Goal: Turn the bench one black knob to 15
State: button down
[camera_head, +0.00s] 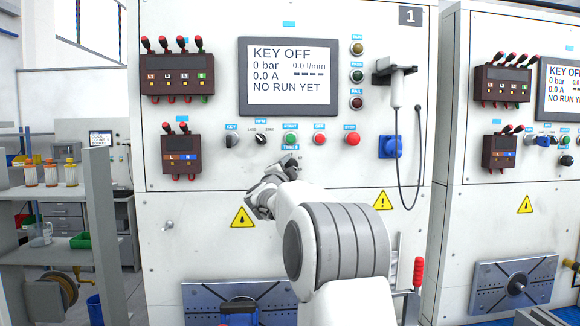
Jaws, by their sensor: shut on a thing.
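Bench one (160,235) is the white panel marked 1, straight ahead. My gripper (288,163) is up against its front, just under the small blue label (290,147) that seems to read TIMER. It is shut on the black knob there. The knob and most of its scale are hidden behind the fingers and wrist, so I cannot read its setting. Another dark knob (260,139), under the RPM label, stands free to the upper left. The key switch (231,140) is further left.
Green, red-orange and red (352,139) buttons sit close above and right of my gripper. The display (288,78) reads KEY OFF and NO RUN YET. A blue socket (389,147) and hanging cable are at right. A shelf (60,196) stands at left.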

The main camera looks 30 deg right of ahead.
jog(key=shift+m, duration=0.3)
jog(key=shift+c, duration=1.7)
grip_release()
jog(key=b+v, duration=0.4)
jog(key=v, duration=1.3)
jog(key=shift+s+a, duration=0.15)
jog(key=shift+a, duration=0.05)
